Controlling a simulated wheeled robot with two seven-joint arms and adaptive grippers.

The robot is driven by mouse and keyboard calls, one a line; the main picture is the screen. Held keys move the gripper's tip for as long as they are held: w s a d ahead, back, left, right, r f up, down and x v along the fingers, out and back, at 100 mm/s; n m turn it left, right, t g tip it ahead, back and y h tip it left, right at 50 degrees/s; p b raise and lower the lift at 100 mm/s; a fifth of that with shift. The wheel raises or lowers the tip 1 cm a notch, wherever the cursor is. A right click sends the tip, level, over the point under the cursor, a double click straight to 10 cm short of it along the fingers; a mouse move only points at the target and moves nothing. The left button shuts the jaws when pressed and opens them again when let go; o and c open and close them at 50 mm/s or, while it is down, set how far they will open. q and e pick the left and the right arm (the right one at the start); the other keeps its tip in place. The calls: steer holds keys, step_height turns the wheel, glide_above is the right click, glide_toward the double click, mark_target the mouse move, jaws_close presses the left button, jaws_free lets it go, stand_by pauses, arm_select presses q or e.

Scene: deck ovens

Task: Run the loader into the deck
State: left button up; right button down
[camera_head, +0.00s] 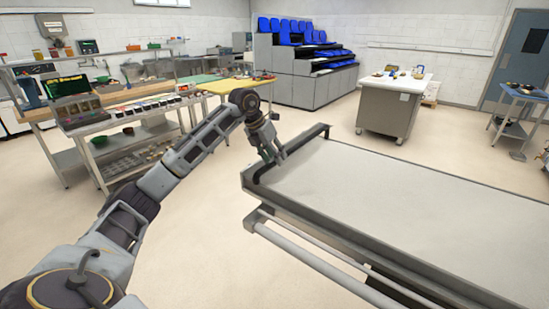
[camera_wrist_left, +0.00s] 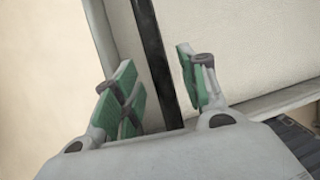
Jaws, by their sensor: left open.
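The loader (camera_head: 390,195) is a long flat bed with a pale grey top, reaching from the middle of the head view to the lower right. A black handle bar (camera_head: 309,138) runs across its left end. My left gripper (camera_head: 277,158) is at this bar, pointing down and open. In the left wrist view the green-padded fingers (camera_wrist_left: 156,68) stand apart on either side of the black bar (camera_wrist_left: 150,40), with visible gaps. Contact with the bar cannot be told. No oven deck opening shows in either view. My right gripper is not in view.
A rail (camera_head: 310,258) runs along the loader's near side. A grey cabinet with a white top (camera_head: 390,105) stands beyond the loader. A workbench with trays (camera_head: 125,115) is at the left. Pale floor is clear around the loader's left end.

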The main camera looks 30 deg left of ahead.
arm_select(q)
steer(key=shift+w+d+f, duration=0.1)
steer(key=shift+w+f, duration=0.1)
steer(key=shift+f, duration=0.25)
steer(key=shift+c, duration=0.2)
jaws_close()
